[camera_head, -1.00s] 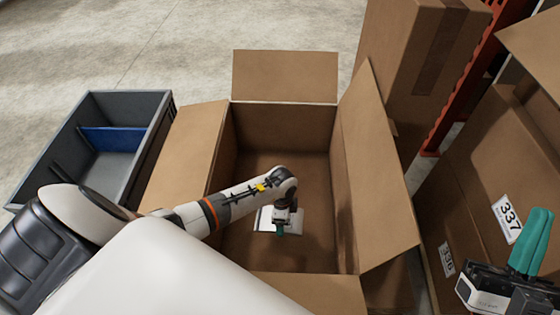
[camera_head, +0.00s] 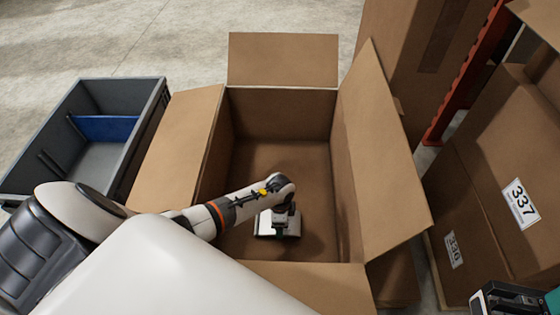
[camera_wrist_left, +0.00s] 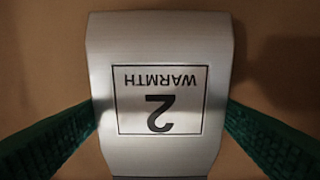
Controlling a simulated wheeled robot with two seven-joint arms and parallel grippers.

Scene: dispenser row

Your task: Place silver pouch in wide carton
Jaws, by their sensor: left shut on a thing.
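The silver pouch (camera_wrist_left: 160,45) fills the middle of the left wrist view, with a label reading "WARMTH 2" upside down. In the head view the pouch (camera_head: 265,224) shows as a small pale shape, partly hidden by my left gripper (camera_head: 282,230). My left gripper's green fingers hold the pouch from both sides. The pouch is inside the wide carton (camera_head: 283,95), whose flaps stand open; I cannot tell whether it touches the floor. My right gripper (camera_head: 545,302) is cut off at the bottom right corner, so its opening cannot be judged.
A grey bin (camera_head: 60,110) with a blue divider (camera_head: 105,128) stands left of the carton. A tall closed box (camera_head: 410,60) stands behind right, near an orange rack post (camera_head: 468,75). Boxes labelled 337 (camera_head: 520,204) and 336 (camera_head: 453,249) stand at the right.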

